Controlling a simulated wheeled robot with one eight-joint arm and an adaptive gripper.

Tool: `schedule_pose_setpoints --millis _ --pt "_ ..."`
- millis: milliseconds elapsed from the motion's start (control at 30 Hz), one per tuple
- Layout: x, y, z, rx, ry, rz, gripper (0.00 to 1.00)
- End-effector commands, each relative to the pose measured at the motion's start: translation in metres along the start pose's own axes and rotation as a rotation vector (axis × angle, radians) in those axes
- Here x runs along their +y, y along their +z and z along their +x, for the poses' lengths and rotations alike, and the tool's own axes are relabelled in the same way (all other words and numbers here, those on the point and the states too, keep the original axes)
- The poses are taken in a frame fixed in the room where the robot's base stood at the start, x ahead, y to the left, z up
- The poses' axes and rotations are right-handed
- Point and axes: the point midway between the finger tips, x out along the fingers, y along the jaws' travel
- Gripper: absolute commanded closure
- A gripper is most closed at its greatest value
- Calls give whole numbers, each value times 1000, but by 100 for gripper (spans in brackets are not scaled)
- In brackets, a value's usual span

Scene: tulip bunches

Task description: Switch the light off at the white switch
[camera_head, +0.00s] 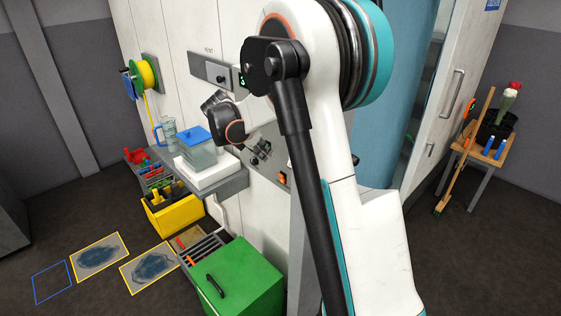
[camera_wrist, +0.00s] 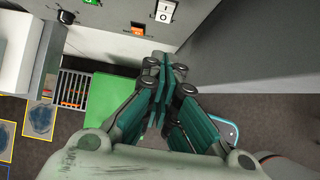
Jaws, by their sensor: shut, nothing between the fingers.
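Which way the rocker is tipped is too small to tell. My gripper (camera_wrist: 163,66) is shut and empty, with its teal fingers together. Its tips show just below the switch in the picture and look apart from it.
An orange-lit switch (camera_wrist: 138,28) sits left of the white one, with a black knob (camera_wrist: 66,17) further left. In the head view, a shelf (camera_head: 228,184) with a blue-lidded container (camera_head: 198,151) juts from the wall. A green cabinet (camera_head: 243,281) stands below.

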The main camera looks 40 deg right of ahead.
Motion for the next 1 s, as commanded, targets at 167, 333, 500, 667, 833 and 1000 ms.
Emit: schedule_pose_setpoints --millis 167,333,500,667,833,1000 --pt "0 0 15 -1 -4 -4 100" --pt "0 0 44 -1 -4 -3 100" --pt "0 0 78 0 -3 -2 100" --pt "0 2 107 0 -3 -1 100" --pt "0 15 125 0 -2 -1 100" --pt "0 21 133 0 -2 -3 100"
